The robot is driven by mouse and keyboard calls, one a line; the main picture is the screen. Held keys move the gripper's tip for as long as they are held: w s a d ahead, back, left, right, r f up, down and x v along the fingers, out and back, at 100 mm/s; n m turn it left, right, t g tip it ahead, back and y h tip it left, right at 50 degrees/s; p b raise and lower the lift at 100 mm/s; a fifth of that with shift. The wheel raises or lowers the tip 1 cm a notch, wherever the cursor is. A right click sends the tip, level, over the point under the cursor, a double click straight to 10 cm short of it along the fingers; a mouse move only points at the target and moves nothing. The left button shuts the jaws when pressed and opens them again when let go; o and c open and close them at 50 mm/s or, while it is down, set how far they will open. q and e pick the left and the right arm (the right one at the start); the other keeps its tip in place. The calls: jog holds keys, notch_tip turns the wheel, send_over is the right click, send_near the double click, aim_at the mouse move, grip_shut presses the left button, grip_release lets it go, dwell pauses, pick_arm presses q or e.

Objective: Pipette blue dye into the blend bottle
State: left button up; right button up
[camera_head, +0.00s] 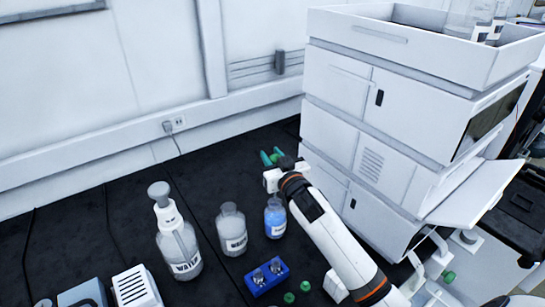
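A small clear bottle of blue liquid (275,222) stands upright on the dark bench; its label is too small to read. My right arm reaches in from the lower right. My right gripper (271,157), with green fingers, is above and behind the blue bottle, near the instrument stack. The two fingers look apart, with nothing seen between them. A blue rack (261,287) with two small clear vials sits in front of the blue bottle. I cannot make out a pipette or a bottle marked as the blend bottle. My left gripper is not in view.
A labelled bottle of pale contents (232,232) and a larger pump bottle (180,250) stand left of the blue bottle. Green caps (305,286) lie beside the rack. The white instrument stack (400,110) blocks the right. The back left bench is clear.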

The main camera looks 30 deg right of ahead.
jog(key=shift+p, duration=0.5)
dwell(0.6)
grip_shut()
dwell(0.8)
jog(key=shift+f+b, duration=3.5)
jog(key=shift+f, duration=1.7)
grip_release()
